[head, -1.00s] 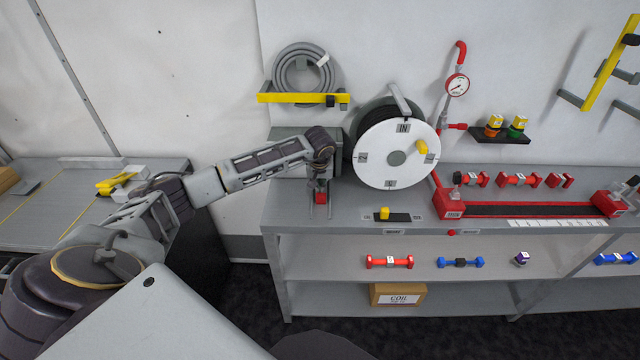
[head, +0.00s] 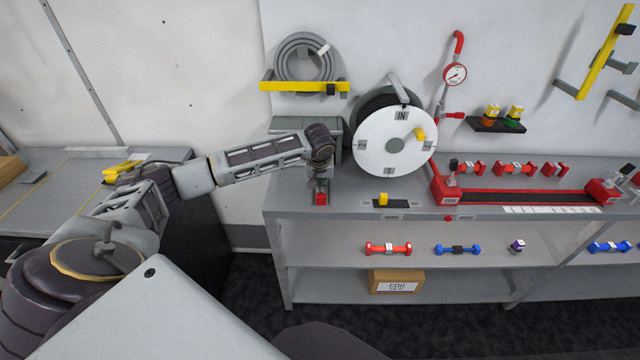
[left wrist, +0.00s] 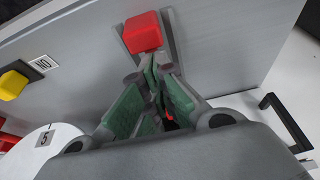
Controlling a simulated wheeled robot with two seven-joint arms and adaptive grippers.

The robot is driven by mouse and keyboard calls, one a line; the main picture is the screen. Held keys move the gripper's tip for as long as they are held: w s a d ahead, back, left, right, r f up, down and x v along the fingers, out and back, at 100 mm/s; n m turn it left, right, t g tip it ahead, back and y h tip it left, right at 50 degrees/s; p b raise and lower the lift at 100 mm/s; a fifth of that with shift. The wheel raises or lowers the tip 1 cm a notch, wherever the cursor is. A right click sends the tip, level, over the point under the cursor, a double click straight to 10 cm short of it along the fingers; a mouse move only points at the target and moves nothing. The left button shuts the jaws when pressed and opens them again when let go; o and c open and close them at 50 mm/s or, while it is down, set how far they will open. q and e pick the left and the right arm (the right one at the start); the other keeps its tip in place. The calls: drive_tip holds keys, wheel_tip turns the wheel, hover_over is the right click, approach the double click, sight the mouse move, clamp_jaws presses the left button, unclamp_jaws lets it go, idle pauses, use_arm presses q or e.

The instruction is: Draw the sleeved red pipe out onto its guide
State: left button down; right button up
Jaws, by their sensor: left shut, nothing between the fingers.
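A red block-shaped piece (head: 321,198) sits on a narrow dark guide strip (head: 317,182) at the left end of the bench, near the front edge. I take it for the end of the sleeved red pipe; no pipe length shows clearly. The red block also shows in the left wrist view (left wrist: 142,32), just beyond my fingertips. My left gripper (head: 320,177) points down behind it, with its green-padded fingers (left wrist: 158,75) shut and empty. A small red patch (left wrist: 170,122) shows between the finger bases; most of what lies there is hidden. My right gripper is not in view.
A white reel (head: 375,160) stands close right of my left gripper, with a grey box (head: 285,124) behind. A yellow block (head: 383,199) sits to the right on a black plate. A red-ended long tray (head: 520,197) lies farther right. The bench front edge is close.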

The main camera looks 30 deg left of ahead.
use_arm(q)
drive_tip(key=v, duration=1.1)
drive_tip(key=shift+r, duration=0.2)
drive_tip(key=shift+d, duration=0.1)
